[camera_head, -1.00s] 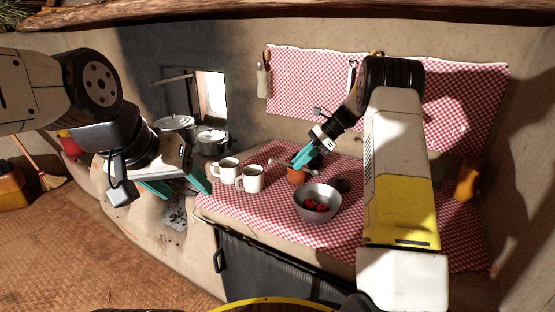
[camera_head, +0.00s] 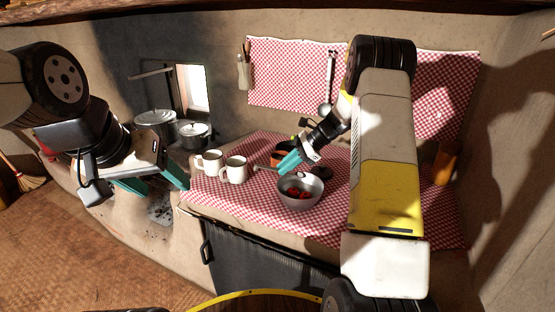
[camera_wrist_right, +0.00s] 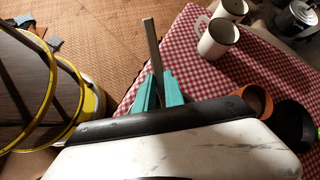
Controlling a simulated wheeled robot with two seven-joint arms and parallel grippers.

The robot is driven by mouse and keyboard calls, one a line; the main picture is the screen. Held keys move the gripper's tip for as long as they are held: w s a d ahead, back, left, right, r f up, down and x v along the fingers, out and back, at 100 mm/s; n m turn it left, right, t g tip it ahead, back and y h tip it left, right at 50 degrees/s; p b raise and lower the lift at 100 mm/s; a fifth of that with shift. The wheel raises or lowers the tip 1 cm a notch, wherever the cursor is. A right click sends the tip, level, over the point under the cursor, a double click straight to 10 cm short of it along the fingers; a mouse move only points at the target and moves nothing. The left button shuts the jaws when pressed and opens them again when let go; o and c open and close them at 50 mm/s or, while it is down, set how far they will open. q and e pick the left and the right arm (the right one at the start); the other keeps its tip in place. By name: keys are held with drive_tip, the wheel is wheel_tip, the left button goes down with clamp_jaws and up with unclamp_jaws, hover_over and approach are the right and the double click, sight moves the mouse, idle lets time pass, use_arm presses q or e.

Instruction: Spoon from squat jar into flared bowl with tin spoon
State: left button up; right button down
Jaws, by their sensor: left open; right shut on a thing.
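My right gripper (camera_head: 289,163) is shut on the tin spoon, whose handle (camera_head: 264,168) sticks out to the left. The handle also stands up between the teal fingers in the right wrist view (camera_wrist_right: 152,45). The spoon's scoop end is not clear. The gripper is above the back left rim of the grey metal flared bowl (camera_head: 300,205), which holds red pieces. The terracotta squat jar (camera_head: 279,153) stands behind the gripper, partly hidden; it also shows in the right wrist view (camera_wrist_right: 257,98). My left gripper (camera_head: 155,186) is open and empty, left of the counter.
Two white mugs (camera_head: 234,170) stand left of the bowl on the red checked cloth (camera_head: 225,195). A dark round vessel (camera_wrist_right: 291,122) stands beside the jar. Lidded pots (camera_head: 194,134) sit at the back left. A ladle (camera_head: 327,108) hangs on the wall.

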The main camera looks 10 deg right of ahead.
drive_tip(key=t, duration=0.4)
drive_tip(key=s+f+t, duration=0.1)
drive_tip(key=t, duration=0.3)
drive_tip(key=s+f+t+y, duration=0.1)
drive_tip(key=t, duration=0.3)
drive_tip(key=shift+s+a+t, duration=0.2)
drive_tip(key=shift+t, duration=0.2)
idle(1.1)
wheel_tip(320, 180, up, 5)
drive_tip(key=shift+f, duration=0.1)
idle(0.4)
